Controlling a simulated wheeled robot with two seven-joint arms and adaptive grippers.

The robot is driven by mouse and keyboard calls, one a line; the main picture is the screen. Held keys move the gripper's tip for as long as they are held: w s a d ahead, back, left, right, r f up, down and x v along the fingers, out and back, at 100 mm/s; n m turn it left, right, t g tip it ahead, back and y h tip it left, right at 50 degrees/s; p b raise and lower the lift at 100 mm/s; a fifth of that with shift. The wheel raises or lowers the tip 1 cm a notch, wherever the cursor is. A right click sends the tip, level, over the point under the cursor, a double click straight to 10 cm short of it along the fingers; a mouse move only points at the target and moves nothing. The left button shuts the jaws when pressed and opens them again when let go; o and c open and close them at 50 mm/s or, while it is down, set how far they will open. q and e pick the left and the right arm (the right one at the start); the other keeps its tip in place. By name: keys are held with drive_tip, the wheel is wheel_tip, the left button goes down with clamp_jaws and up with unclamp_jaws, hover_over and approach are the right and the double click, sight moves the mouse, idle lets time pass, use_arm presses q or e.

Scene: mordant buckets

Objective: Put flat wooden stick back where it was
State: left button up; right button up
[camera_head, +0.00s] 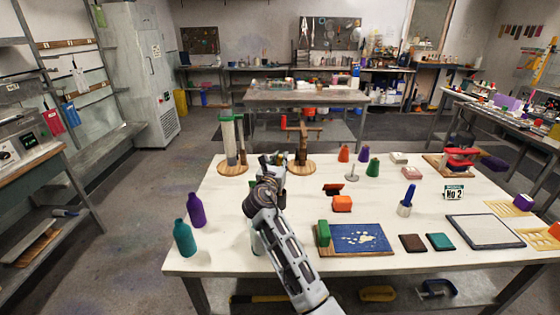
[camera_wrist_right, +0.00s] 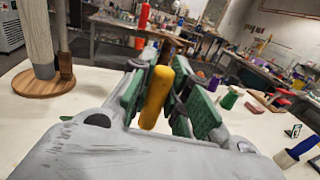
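My right gripper (camera_head: 272,160) is above the left part of the white table, in front of two round wooden stands. In the right wrist view its green-padded fingers (camera_wrist_right: 163,95) are close on both sides of an ochre-yellow bar (camera_wrist_right: 156,98) with rounded ends. I take this bar for the flat wooden stick; its flatness cannot be told from this angle. In the head view the gripper hides it. My left gripper is not in view.
A round wooden stand (camera_head: 233,168) with a grey column is at the back left, and a wooden T-shaped stand (camera_head: 303,140) is beside it. Purple (camera_head: 196,210) and teal (camera_head: 184,238) bottles stand front left. A blue board (camera_head: 358,240) lies right of my arm.

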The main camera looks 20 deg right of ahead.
drive_tip(key=o, duration=0.4)
drive_tip(key=shift+r, duration=0.15)
drive_tip(key=shift+p+v, duration=0.55)
drive_tip(key=shift+v, duration=0.45)
drive_tip(key=p+v, duration=0.1)
drive_tip(key=v, duration=0.2)
drive_tip(key=shift+s+a+p, duration=0.15)
drive_tip(key=shift+s+p, duration=0.15)
drive_tip(key=shift+p, duration=0.05)
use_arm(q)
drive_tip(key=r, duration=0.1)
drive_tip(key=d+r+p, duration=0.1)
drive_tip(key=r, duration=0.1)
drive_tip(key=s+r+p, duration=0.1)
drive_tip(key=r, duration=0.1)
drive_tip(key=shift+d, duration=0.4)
use_arm(e)
drive_tip(key=v, duration=0.6)
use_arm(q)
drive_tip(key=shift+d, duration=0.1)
use_arm(e)
drive_tip(key=shift+s+a, duration=0.15)
